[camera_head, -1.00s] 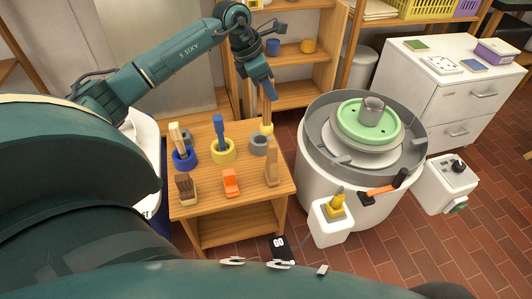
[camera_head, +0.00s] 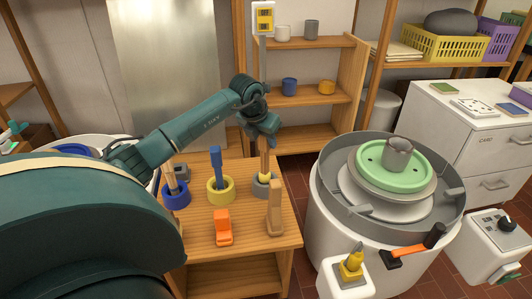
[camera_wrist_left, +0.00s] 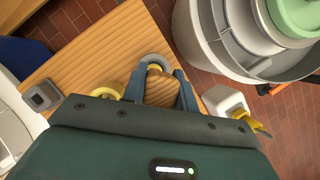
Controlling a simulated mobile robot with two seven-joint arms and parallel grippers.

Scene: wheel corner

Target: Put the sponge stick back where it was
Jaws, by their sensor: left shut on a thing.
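The sponge stick (camera_head: 264,163) is a pale wooden rod, upright, with its lower end at the opening of the grey ring holder (camera_head: 262,192) at the table's right side. My left gripper (camera_head: 264,140) is shut on the stick's upper part, above the ring. In the left wrist view the gripper (camera_wrist_left: 160,90) has its fingers on either side of the wooden stick (camera_wrist_left: 161,91). A bit of yellow sponge shows at the stick's far end, inside the grey ring (camera_wrist_left: 152,59). How deep it sits is hidden. My right gripper is not in view.
On the wooden table (camera_head: 251,231) stand a yellow ring (camera_head: 220,197) with a blue tool, a blue ring (camera_head: 176,200) with wooden tools, an orange tool (camera_head: 223,228) and a wooden tool (camera_head: 275,208). The pottery wheel (camera_head: 395,183) stands close on the right.

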